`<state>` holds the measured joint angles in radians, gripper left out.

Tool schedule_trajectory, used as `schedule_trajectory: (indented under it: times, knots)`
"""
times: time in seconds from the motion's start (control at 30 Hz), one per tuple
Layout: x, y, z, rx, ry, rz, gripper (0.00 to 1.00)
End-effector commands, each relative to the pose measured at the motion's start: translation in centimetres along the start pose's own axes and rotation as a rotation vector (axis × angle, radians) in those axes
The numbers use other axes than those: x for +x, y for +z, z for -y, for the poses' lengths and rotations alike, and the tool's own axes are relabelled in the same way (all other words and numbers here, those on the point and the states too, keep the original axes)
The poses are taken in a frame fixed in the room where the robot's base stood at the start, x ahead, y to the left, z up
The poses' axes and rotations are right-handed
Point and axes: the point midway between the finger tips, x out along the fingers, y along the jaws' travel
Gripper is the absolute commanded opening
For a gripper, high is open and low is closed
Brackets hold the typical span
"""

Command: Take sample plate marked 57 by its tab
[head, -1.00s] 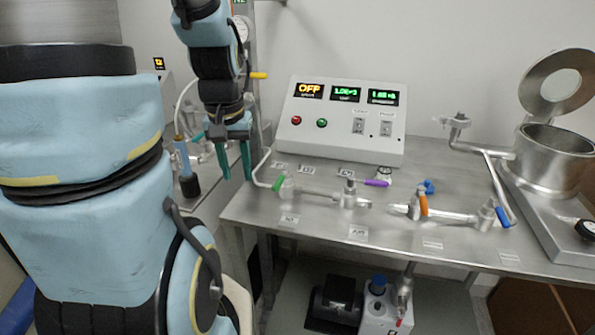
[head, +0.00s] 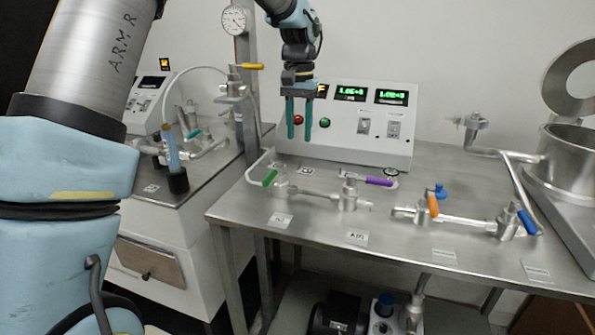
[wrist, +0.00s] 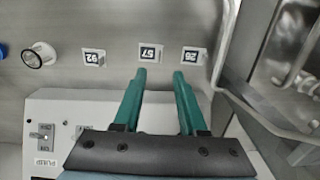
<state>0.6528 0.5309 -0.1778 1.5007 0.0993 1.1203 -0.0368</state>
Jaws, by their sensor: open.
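The plate that appears to read 57 (wrist: 150,53) is a small white square with a dark printed label, the middle of three in the wrist view. It lies on the steel bench top (wrist: 120,25). I cannot make out its tab. My gripper (wrist: 158,73) has two green fingers, apart and empty, with the plate just beyond the left fingertip in the picture. In the head view my gripper (head: 299,140) points down in front of the control box, above the small bench plates (head: 307,170), whose marks are too small to read there.
Similar plates lie left (wrist: 93,58) and right (wrist: 193,56) of it in the wrist view. The control box (head: 350,125) stands behind my gripper. A pipe with green (head: 270,177) and purple (head: 379,181) valve handles runs in front. A round knob (wrist: 38,55) is farther left.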

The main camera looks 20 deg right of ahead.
Motion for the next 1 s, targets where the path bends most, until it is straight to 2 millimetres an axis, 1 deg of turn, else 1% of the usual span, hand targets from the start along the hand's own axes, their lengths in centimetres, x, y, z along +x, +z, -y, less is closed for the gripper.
schedule_trajectory:
  times: [0.03, 0.1, 0.27, 0.37, 0.6, 0.73, 0.9, 0.93, 1.0]
  knots:
    - [0.7, 0.1, 0.0, 0.000, 0.000, 0.004, 0.41]
    - [1.6, 0.0, 0.1, -0.001, 0.000, 0.002, 0.41]
    - [2.6, 0.0, 0.1, -0.001, 0.000, 0.000, 0.41]
    - [3.6, -0.1, 0.1, -0.001, 0.000, 0.002, 0.41]
    - [7.0, -0.2, 0.1, -0.001, 0.001, 0.002, 0.41]
    - [7.6, -0.2, 0.1, -0.001, 0.000, -0.001, 0.41]
    - [7.7, -0.3, 0.1, -0.001, 0.000, -0.002, 0.41]
    - [7.7, -0.3, 0.1, -0.001, 0.000, -0.002, 0.40]
    - [7.7, -0.3, 0.1, -0.001, 0.000, -0.002, 0.32]
